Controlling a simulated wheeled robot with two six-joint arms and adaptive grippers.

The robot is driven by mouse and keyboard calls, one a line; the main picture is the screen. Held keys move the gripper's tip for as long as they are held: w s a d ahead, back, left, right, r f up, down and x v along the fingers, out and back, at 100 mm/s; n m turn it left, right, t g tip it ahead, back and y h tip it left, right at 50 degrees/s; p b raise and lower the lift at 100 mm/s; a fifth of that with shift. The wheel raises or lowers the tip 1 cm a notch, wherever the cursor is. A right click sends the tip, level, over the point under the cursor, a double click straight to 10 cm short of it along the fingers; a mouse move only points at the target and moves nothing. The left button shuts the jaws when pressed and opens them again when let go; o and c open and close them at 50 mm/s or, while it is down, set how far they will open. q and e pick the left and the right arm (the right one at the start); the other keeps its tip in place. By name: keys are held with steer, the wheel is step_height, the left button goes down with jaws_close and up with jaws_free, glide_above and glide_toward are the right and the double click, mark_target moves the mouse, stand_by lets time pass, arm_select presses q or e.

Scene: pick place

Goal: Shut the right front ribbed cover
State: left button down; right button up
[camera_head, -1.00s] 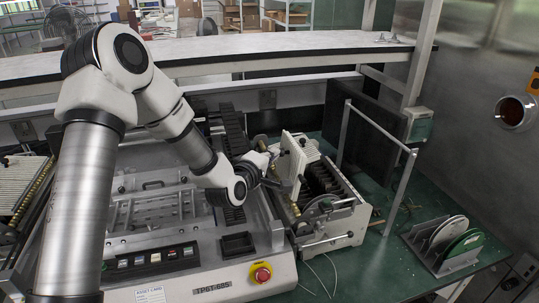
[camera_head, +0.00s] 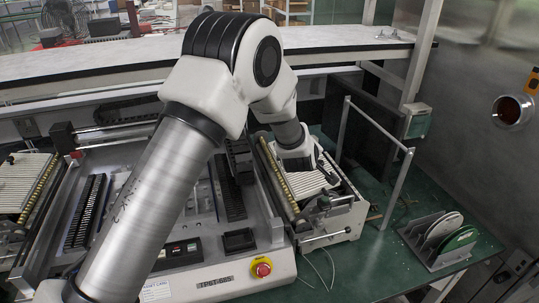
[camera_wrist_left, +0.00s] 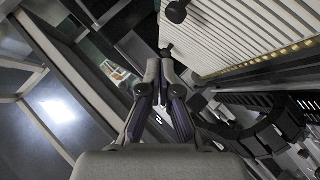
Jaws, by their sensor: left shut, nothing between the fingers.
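The right front ribbed cover (camera_head: 308,183) is a cream slatted panel. It lies roughly flat over the unit on the right of the machine, with a gold-studded strip along its left side. I cannot tell if it is fully flush. In the left wrist view the ribbed cover (camera_wrist_left: 235,35) fills the upper right, with a dark knob near its corner. My left gripper (camera_wrist_left: 166,62) is shut and empty, its fingertips beside the cover's edge; contact is unclear. In the head view my wrist is over the cover's far part and the fingers are largely hidden. My right gripper is not in view.
A similar ribbed unit (camera_head: 28,180) stands at the far left. A metal frame (camera_head: 396,185) rises right of the covered unit. A rack with white and green discs (camera_head: 440,240) stands on the green bench. A red button (camera_head: 261,267) is on the machine's front.

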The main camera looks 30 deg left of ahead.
mark_target(320, 173)
arm_select(q)
steer(key=shift+w+d+f+b, duration=0.4)
steer(key=shift+w+d+f, duration=0.5)
steer(key=shift+d+f, duration=0.05)
steer(key=shift+w+d+f+b, duration=0.3)
steer(key=shift+w+f+b, duration=0.25)
steer(key=shift+f, duration=0.15)
steer(key=shift+w+d+f, duration=0.15)
steer(key=shift+d, duration=0.05)
